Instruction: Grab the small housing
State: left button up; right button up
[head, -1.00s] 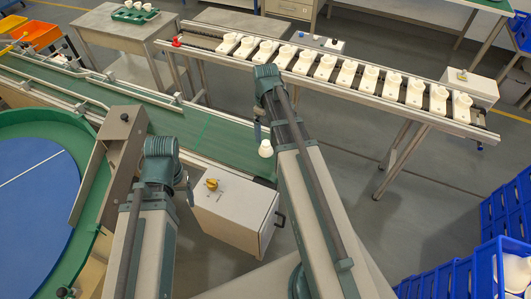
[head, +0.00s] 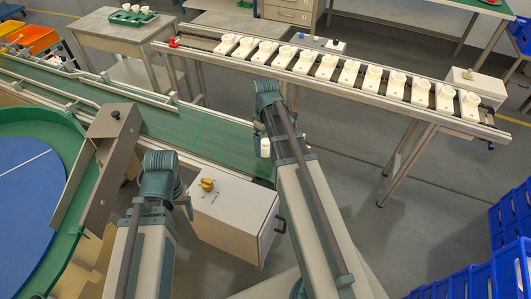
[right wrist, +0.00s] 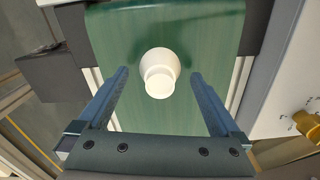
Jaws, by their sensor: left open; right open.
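The small white housing (head: 265,148) stands on the end of the green conveyor belt (head: 225,140). In the right wrist view the housing (right wrist: 158,62) shows from above as a round flared body with a narrower round end. My right gripper (right wrist: 159,76) is open, with one finger on each side of the housing and a gap on both sides. In the head view my right gripper (head: 259,138) is partly hidden by its own arm. My left gripper (head: 188,207) hangs mostly hidden behind its own arm, left of the control box and away from the housing.
A light control box with a yellow knob (head: 207,184) stands beside the belt end. A rail table (head: 400,105) behind carries a row of several white fittings. A round blue-and-green table (head: 30,190) is at left, blue crates (head: 480,285) at lower right.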

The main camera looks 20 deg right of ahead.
aim_at(265, 141)
jog(key=shift+f, duration=0.5)
pick_arm(q)
jog(key=shift+f, duration=0.45)
pick_arm(e)
jog(key=shift+r, duration=0.1)
jog(key=shift+c, duration=0.2)
jog(key=c, duration=1.3)
jog(key=shift+c, duration=0.2)
pick_arm(q)
jog(key=shift+r, duration=0.1)
pick_arm(e)
jog(key=shift+r, duration=0.1)
jog(key=shift+r+p, duration=0.85)
jog(key=shift+p, duration=0.05)
notch_tip(265, 141, up, 2)
jog(key=shift+p, duration=1.05)
pick_arm(q)
notch_tip(265, 141, up, 5)
jog(key=shift+f+p, duration=0.1)
jog(key=shift+p, duration=0.4)
pick_arm(e)
jog(key=w+d, duration=0.3)
jog(key=d, duration=0.4)
jog(key=w+d+r, duration=0.1)
jog(key=w+d, duration=0.2)
jog(key=d, duration=0.4)
jog(key=shift+w+d, duration=0.25)
jog(key=shift+w, duration=0.15)
